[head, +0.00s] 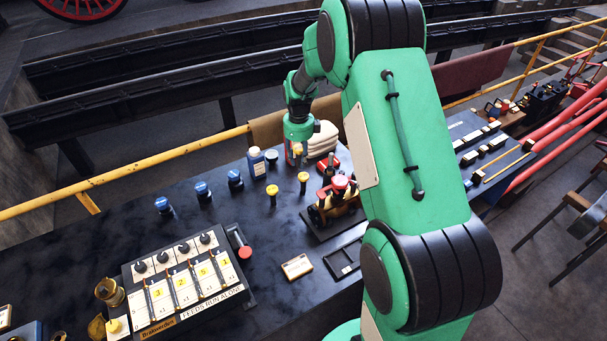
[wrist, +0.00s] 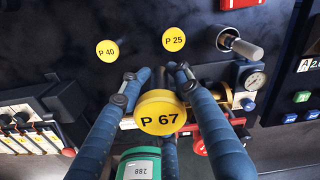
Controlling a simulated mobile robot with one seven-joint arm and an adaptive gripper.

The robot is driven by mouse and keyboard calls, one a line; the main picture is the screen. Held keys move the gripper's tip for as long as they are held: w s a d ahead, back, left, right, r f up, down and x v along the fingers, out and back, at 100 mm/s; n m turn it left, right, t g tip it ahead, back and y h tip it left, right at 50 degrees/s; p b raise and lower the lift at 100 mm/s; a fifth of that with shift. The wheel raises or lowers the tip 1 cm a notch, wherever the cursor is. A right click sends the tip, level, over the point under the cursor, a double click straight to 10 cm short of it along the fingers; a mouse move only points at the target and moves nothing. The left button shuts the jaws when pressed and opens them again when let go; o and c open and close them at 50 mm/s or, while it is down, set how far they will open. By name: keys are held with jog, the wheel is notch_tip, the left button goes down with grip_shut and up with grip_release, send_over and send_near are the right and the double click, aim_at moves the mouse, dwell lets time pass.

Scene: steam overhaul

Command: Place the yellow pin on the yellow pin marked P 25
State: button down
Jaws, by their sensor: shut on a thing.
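My gripper (wrist: 160,84) is shut on a yellow pin whose round top reads P 67 (wrist: 160,112). In the wrist view, the yellow pin marked P 25 (wrist: 173,39) is just beyond the fingertips, slightly right of centre. Another yellow pin, marked P 40 (wrist: 107,50), is to its left. In the head view, my gripper (head: 298,143) is above the far part of the dark bench with the held pin (head: 298,152) below it. Two yellow pins stand on the bench nearer the camera, a left one (head: 272,190) and a right one (head: 303,178); their labels are unreadable there.
A brass fitting with a red knob (head: 340,182) stands right. A lever panel (head: 185,283) occupies the front left. In the wrist view, a grey handle (wrist: 245,47) is right of P 25.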

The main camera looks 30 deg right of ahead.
jog(key=w+d, duration=0.1)
jog(key=w+d+r, duration=0.1)
jog(key=d, duration=0.1)
jog(key=shift+w+d+r, duration=0.1)
jog(key=shift+w+r, duration=0.05)
jog(key=shift+w, duration=0.05)
send_over(304, 176)
jog(key=shift+w+f, duration=0.15)
jog(key=shift+f, duration=3)
jog(key=shift+f, duration=1.85)
jog(key=shift+f, duration=0.2)
jog(key=c, duration=1.3)
grip_release()
jog(key=shift+o, duration=0.2)
